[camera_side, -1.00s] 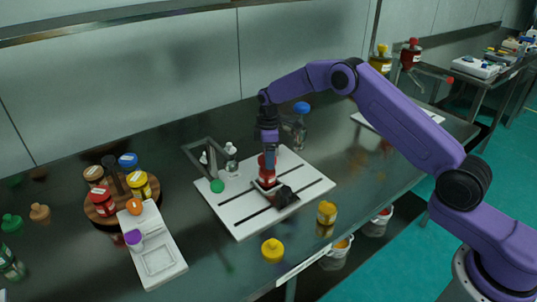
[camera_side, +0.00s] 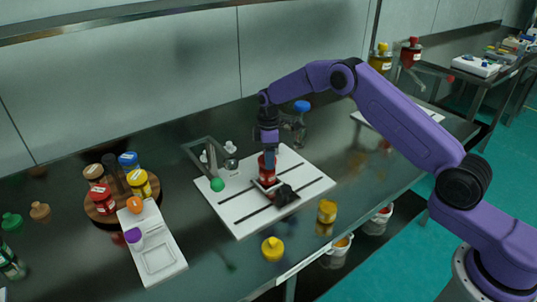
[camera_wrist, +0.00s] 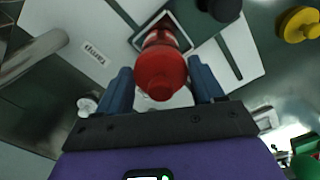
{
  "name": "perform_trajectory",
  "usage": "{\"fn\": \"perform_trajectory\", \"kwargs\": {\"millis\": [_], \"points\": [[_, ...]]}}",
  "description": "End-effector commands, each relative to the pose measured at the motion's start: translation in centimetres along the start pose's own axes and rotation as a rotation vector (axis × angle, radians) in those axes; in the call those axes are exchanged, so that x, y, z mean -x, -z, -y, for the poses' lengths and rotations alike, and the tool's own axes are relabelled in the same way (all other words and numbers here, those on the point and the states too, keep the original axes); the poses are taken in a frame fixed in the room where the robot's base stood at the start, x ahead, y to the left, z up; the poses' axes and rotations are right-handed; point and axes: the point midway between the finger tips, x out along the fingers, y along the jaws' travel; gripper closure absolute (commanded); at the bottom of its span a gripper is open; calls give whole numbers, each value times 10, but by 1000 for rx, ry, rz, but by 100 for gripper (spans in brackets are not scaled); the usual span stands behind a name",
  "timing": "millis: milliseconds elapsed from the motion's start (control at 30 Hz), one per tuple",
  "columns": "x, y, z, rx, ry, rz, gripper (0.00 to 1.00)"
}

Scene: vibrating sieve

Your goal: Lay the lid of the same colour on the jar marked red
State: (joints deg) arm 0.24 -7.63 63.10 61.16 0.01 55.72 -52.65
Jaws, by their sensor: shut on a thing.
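My gripper (camera_side: 268,150) points down over the white board, its fingers shut on a red lid (camera_wrist: 160,74). In the wrist view the lid's round red top lies between the blue-grey fingers (camera_wrist: 162,88). A red jar (camera_side: 267,177) stands upright directly under the lid, in a dark square holder on the white board (camera_side: 240,207). The jar also shows past the lid in the wrist view (camera_wrist: 163,38). The lid is in line with the jar; I cannot tell whether it touches the rim, as the lid and fingers hide it.
A dark knob (camera_side: 284,195) sits beside the holder. A yellow lid (camera_side: 272,248) and a yellow jar (camera_side: 327,211) are in front. A wooden carousel (camera_side: 120,203) holds several jars. A blue-capped bottle (camera_side: 301,115) stands behind.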

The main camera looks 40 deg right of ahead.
Motion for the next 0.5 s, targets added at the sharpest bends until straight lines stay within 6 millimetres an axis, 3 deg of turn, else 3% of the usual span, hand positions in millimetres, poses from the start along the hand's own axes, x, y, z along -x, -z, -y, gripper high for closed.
{"fn": "perform_trajectory", "kwargs": {"millis": [467, 500], "points": [[-2, 0, 0, 0, 0, 0, 61], [-2, 0, 0, 0, 0, 0, 30]]}}
